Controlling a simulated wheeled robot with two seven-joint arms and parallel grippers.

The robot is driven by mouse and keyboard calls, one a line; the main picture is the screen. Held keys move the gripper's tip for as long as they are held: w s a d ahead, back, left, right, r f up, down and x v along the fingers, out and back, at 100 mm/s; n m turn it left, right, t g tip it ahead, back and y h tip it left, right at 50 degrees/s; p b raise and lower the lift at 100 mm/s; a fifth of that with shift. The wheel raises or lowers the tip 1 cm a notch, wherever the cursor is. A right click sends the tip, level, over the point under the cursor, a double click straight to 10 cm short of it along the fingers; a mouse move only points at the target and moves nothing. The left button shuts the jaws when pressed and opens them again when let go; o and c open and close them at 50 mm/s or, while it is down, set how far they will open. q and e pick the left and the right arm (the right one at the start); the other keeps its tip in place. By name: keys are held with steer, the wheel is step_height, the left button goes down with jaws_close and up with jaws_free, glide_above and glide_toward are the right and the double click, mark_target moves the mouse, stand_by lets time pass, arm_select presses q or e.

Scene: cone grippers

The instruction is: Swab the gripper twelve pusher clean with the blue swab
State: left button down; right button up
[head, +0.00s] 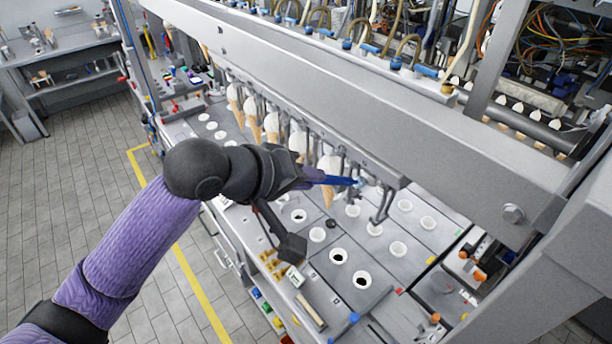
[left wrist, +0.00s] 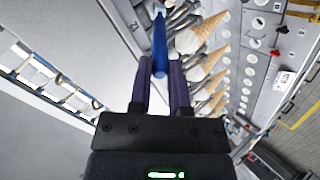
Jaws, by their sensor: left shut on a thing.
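My left gripper (head: 312,178) is shut on the blue swab (head: 340,180), which points right toward the row of cone grippers under the grey beam. In the left wrist view the left gripper (left wrist: 161,68) has its purple fingers around the blue swab (left wrist: 160,45). The swab's pale tip is close to metal gripper parts (left wrist: 150,8) near a "12" mark; I cannot tell whether it touches them. In the head view, the empty metal gripper at the row's right end (head: 382,203) is just beyond the tip. Its pusher is too small to make out. My right gripper is not in view.
Several wafer cones with white tops (head: 272,122) hang in the row left of the swab. Below is a grey deck (head: 335,285) with white-rimmed holes. A heavy grey beam (head: 350,85) runs above the row.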

arm_select(q)
steer(key=shift+s+d, duration=0.3)
steer(key=shift+s, duration=0.1)
stand_by(1.2)
steer(key=s+a, duration=0.3)
steer(key=a, duration=0.2)
steer(key=shift+s, duration=0.2)
steer(key=shift+s+a, duration=0.9)
steer(key=shift+a, duration=0.3)
